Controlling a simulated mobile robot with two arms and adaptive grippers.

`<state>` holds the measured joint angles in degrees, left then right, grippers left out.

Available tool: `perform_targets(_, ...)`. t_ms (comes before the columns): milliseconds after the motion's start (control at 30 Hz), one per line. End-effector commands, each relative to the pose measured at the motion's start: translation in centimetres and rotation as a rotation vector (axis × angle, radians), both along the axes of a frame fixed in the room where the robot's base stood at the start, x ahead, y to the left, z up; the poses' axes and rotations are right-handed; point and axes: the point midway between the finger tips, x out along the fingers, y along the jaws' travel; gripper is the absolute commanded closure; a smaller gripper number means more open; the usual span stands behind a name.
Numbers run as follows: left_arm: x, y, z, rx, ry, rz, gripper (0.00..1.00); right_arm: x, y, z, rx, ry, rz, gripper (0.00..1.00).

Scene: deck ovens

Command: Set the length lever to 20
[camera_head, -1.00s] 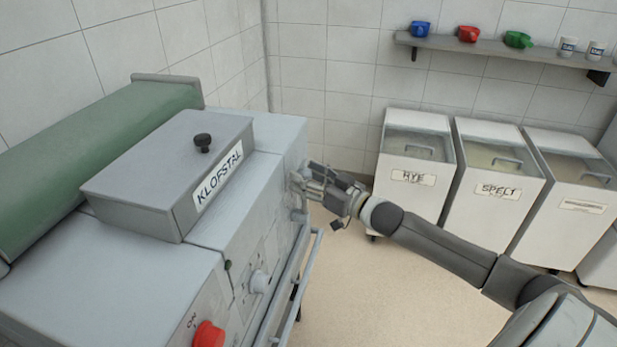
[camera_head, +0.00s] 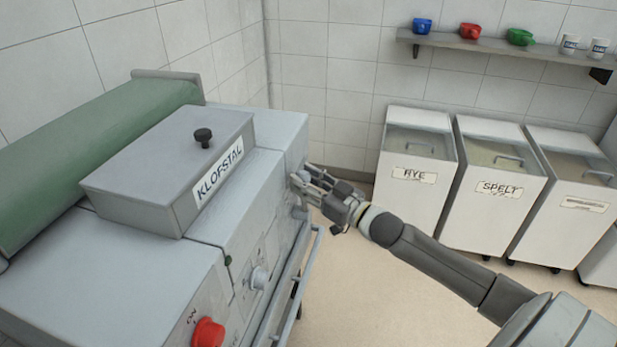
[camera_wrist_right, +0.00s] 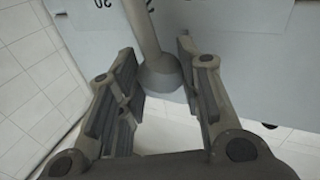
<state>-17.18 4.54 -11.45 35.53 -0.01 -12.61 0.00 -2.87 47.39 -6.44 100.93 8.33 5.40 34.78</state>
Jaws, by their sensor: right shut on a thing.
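The length lever (camera_wrist_right: 147,28) shows in the right wrist view as a grey stem with a wider round end, lying between my fingers. My right gripper (camera_wrist_right: 160,92) is shut on it, one finger pad on each side. Upside-down digits (camera_wrist_right: 103,3), cut off by the top edge and seemingly a 20, are marked on the panel left of the stem. In the head view my right gripper (camera_head: 308,184) is at the far end of the machine's front (camera_head: 262,215); its fingers hide the lever there. My left gripper is not in view.
A red knob (camera_head: 208,333), a pale knob (camera_head: 260,278) and a rail (camera_head: 291,290) are on the machine's front. A KLOFSTAL box (camera_head: 150,165) sits on top. The RYE bin (camera_head: 412,195) and SPELT bin (camera_head: 490,205) stand right, with clear floor before them.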

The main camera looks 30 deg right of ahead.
Motion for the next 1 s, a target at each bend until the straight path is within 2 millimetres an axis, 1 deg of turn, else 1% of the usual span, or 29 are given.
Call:
perform_targets(33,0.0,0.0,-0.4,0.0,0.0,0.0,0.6,-0.4,0.4,-0.4,-0.022,-0.024,0.0,1.0)
perform_targets(300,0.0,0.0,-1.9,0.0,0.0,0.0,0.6,-2.0,2.3,-1.3,-0.162,-0.142,0.0,1.0)
perform_targets(500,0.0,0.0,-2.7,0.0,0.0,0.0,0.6,-2.7,3.2,-1.8,-0.235,-0.204,0.0,1.0)
perform_targets(1000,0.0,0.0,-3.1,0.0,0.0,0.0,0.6,-3.2,3.8,-2.0,-0.282,-0.24,0.002,1.0)
